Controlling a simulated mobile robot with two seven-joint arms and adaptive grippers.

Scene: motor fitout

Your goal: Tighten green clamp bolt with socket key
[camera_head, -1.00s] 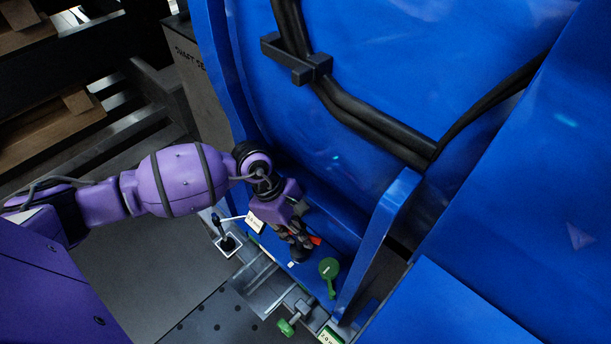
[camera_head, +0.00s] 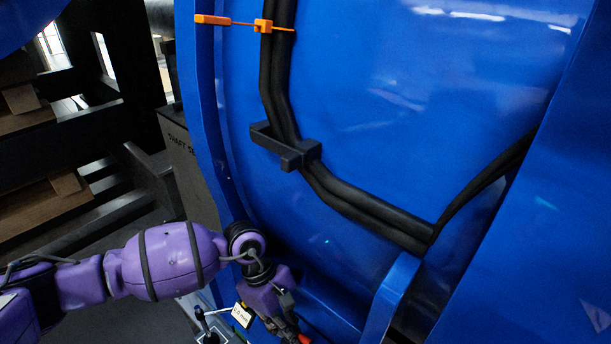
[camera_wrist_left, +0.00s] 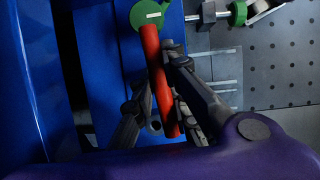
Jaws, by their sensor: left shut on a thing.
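A red bar-shaped handle (camera_wrist_left: 158,85), apparently the socket key's, lies between the fingers of my left gripper (camera_wrist_left: 160,78), which is shut on it. Its far end meets or overlaps a green disc (camera_wrist_left: 148,14) with a white mark; I cannot tell whether they touch. A green knob (camera_wrist_left: 238,13) on a grey bolt lies to the right, apart from the handle. I cannot tell which green part is the clamp bolt. In the head view my left gripper (camera_head: 286,328) is at the bottom edge, by the blue housing. The tool's working end is not clearly visible. My right gripper is not in view.
The large blue housing (camera_head: 350,110) fills the right, with black cables (camera_head: 360,205) held by a dark bracket (camera_head: 287,148) and an orange clip (camera_head: 263,26). A blue rib (camera_head: 392,295) stands right of my gripper. A perforated grey plate (camera_wrist_left: 285,65) lies to the right in the wrist view.

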